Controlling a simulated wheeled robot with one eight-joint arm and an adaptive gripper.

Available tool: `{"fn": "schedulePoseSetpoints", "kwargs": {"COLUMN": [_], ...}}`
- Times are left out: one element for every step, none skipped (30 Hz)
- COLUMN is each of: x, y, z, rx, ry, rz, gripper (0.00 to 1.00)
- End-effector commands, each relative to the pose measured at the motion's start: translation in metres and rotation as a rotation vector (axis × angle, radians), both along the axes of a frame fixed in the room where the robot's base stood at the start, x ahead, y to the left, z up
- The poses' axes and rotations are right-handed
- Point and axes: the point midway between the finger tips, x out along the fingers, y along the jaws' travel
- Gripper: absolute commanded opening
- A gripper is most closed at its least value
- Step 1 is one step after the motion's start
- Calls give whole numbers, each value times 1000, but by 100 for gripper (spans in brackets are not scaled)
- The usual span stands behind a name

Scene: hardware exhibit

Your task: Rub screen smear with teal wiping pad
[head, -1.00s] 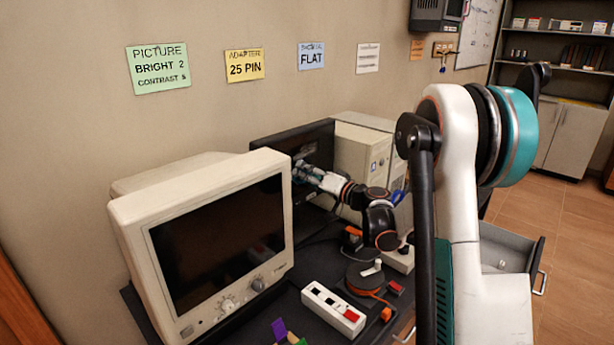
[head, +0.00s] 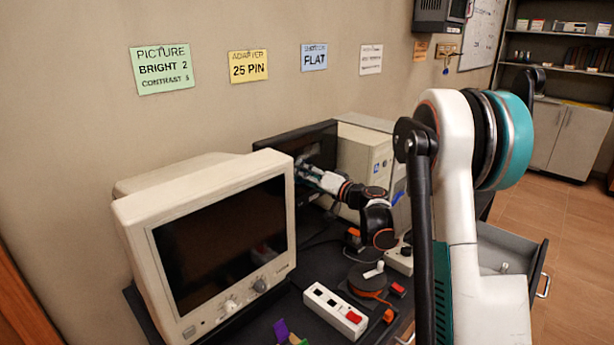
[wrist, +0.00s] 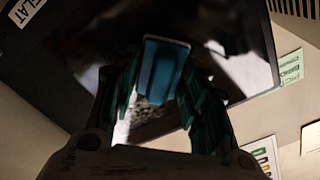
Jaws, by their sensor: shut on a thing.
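My gripper (head: 304,170) is shut on the teal wiping pad (wrist: 162,68), which shows between its fingers in the wrist view. The gripper is at the face of a dark flat screen (head: 272,148), behind the beige monitor. The screen also fills much of the wrist view (wrist: 60,85). A grey speckled patch, seemingly the smear (wrist: 154,112), shows between the fingers below the pad. I cannot tell whether the pad touches the screen. In the head view the pad is mostly hidden.
The beige monitor (head: 215,170) stands close in front of the screen, left of my forearm. A beige computer case (head: 362,158) stands right of it. A power strip (head: 335,311) and an orange cable reel (head: 368,279) lie on the dark table. A grey drawer (head: 505,262) is open at right.

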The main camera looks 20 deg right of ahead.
Motion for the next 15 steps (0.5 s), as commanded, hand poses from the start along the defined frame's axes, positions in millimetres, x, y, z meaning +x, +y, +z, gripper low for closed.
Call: {"fn": "schedulePoseSetpoints", "kwargs": {"x": [1,1,2,3,3,4,4,5,5,6,6,6,6,6,6], "y": [0,1,1,1,1,2,2,2,2,2,2,2,2,1,0], "z": [0,0,0,0,0,0,0,0,0,0,0,0,0,0,0], "rx": [0,0,0,0,0,0,0,0,0,0,0,0,0,0,0], "ry": [0,0,0,0,0,0,0,0,0,0,0,0,0,0,0], "rz": [0,0,0,0,0,0,0,0,0,0,0,0,0,0,0], "gripper": [22,22,22,22,22,22,22,22,22,22,22,22,22,22,22]}}
